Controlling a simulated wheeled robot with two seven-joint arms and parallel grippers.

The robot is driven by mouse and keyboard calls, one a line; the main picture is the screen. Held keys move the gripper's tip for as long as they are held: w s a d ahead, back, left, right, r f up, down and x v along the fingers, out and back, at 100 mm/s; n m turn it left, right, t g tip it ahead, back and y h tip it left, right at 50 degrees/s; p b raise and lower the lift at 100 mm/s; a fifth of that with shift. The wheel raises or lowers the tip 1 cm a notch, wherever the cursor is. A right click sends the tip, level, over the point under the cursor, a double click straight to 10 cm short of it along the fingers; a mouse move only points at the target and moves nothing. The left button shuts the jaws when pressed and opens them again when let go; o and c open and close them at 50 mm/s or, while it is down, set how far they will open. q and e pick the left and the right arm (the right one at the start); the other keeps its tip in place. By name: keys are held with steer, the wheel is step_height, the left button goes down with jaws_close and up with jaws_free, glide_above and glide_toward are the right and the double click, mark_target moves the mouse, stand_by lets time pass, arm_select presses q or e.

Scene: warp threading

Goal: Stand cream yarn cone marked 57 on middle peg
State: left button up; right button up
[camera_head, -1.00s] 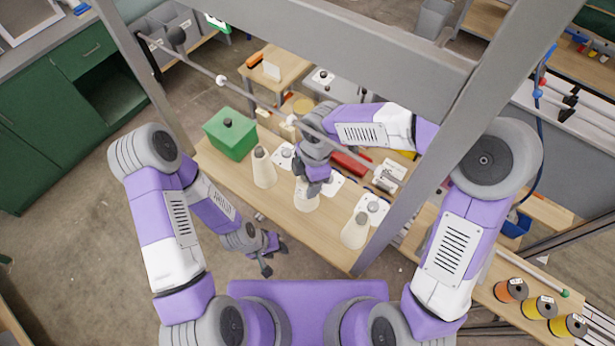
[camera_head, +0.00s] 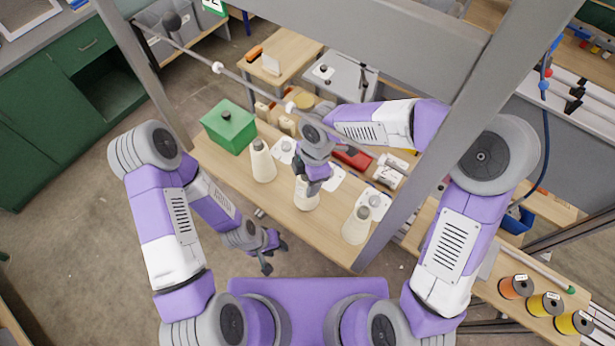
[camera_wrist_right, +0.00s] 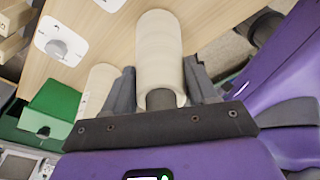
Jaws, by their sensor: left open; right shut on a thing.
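My right gripper (camera_head: 310,180) is shut on a cream yarn cone (camera_head: 306,197), over the middle of the wooden table. In the right wrist view the cone (camera_wrist_right: 159,42) sits between the two fingers of the gripper (camera_wrist_right: 160,75), with its dark tip towards the palm. No number is readable on it. Whether its base touches the table I cannot tell. Two more cream cones stand on the table, a left one (camera_head: 262,162) and a right one (camera_head: 357,226). The gripper hides the middle of the table behind it. My left gripper (camera_head: 274,256) is open and empty, off the table's front edge.
White cards with round grey knobs lie behind the cones, one at left (camera_head: 286,148) and one at right (camera_head: 375,203). A green box (camera_head: 229,127) stands at the table's left end. A grey frame post (camera_head: 430,140) rises at right. Coloured spools (camera_head: 544,304) stand at lower right.

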steer(key=shift+f+b, duration=0.5)
steer(key=shift+f, duration=0.1)
steer(key=o, duration=1.3)
steer(key=shift+o, duration=0.2)
